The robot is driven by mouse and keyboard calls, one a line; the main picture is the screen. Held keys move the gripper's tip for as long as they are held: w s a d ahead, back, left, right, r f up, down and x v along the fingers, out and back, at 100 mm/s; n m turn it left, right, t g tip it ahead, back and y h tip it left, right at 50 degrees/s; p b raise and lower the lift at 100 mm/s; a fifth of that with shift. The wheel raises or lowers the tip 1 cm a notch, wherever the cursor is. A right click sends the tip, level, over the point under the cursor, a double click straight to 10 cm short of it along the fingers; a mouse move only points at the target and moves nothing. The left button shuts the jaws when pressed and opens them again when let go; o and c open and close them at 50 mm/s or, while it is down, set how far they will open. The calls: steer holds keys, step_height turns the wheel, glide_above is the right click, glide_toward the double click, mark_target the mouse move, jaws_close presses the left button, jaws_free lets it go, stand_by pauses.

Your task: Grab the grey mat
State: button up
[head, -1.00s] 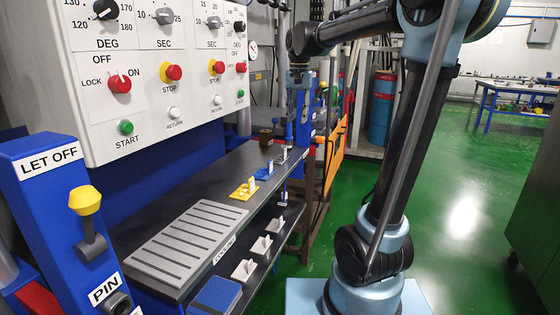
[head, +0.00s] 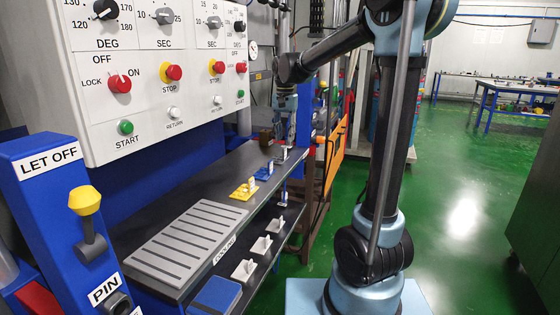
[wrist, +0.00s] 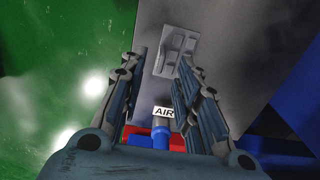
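The small grey mat (wrist: 175,52), with a raised tab, lies on the dark grey shelf in the wrist view, just beyond and between my fingertips. In the head view a small grey mat (head: 281,158) sits near the far end of the shelf, partly hard to make out. My gripper (wrist: 164,58) is open with nothing between its fingers. In the head view my gripper (head: 282,130) points down over the far end of the shelf, above the grey mat. The gap to the mat is hard to judge.
A yellow mat (head: 244,190) and a blue mat (head: 264,173) lie nearer on the shelf, before a grey slotted plate (head: 190,240). A brown cup-like object (head: 266,138) stands close by my gripper. A control panel (head: 160,70) overhangs the left. An AIR label (wrist: 164,112) shows below the fingers.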

mark_target(284, 160)
steer(key=shift+a+f, duration=0.15)
steer(key=shift+f, duration=3.45)
jaws_close()
